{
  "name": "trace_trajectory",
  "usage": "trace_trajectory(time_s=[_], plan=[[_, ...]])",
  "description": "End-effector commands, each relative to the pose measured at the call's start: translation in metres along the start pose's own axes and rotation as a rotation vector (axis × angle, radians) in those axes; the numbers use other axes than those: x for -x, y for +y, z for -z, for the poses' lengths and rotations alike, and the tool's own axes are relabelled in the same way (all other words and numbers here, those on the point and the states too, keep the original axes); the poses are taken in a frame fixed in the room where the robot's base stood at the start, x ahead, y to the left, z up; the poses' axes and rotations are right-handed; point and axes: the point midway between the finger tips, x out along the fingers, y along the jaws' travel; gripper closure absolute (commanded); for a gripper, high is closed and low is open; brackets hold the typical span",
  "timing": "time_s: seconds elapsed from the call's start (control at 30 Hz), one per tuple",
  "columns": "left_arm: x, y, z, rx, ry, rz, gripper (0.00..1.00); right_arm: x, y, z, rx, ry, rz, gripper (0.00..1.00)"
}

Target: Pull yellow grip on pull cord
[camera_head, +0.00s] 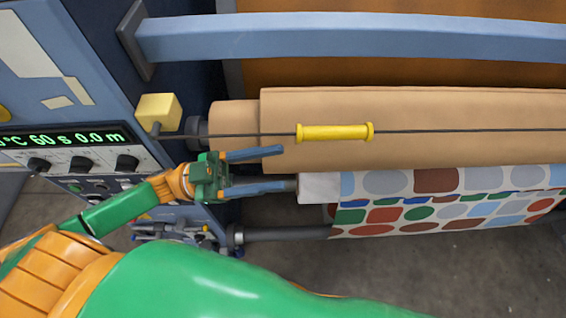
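The yellow grip (335,132) is a spool-shaped sleeve on the dark pull cord (450,131), which runs level across the front of the machine. The cord's left end meets a yellow box (158,113). My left gripper (286,168) is open, with two blue-grey fingers spread and pointing right. In the picture its fingertips lie to the left of and slightly below the yellow grip, apart from it. Nothing shows between the fingers. My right gripper is not in view.
A large tan roll (400,105) lies behind the cord. A dotted printed sheet (440,205) hangs below it. A blue bar (350,40) crosses above. A control panel (75,150) with knobs and a green display stands at left. Grey floor shows below.

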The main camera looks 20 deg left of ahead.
Motion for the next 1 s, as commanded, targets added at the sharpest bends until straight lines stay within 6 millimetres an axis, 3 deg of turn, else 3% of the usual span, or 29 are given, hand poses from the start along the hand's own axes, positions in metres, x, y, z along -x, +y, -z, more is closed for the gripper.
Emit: trace_trajectory(time_s=[0.27, 1.0], plan=[[0.020, 0.000, 0.000, 0.000, -0.001, -0.001, 0.43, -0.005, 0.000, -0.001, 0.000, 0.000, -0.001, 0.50], [0.020, 0.000, 0.000, 0.000, 0.000, 0.000, 0.43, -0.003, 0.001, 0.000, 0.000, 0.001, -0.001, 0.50]])
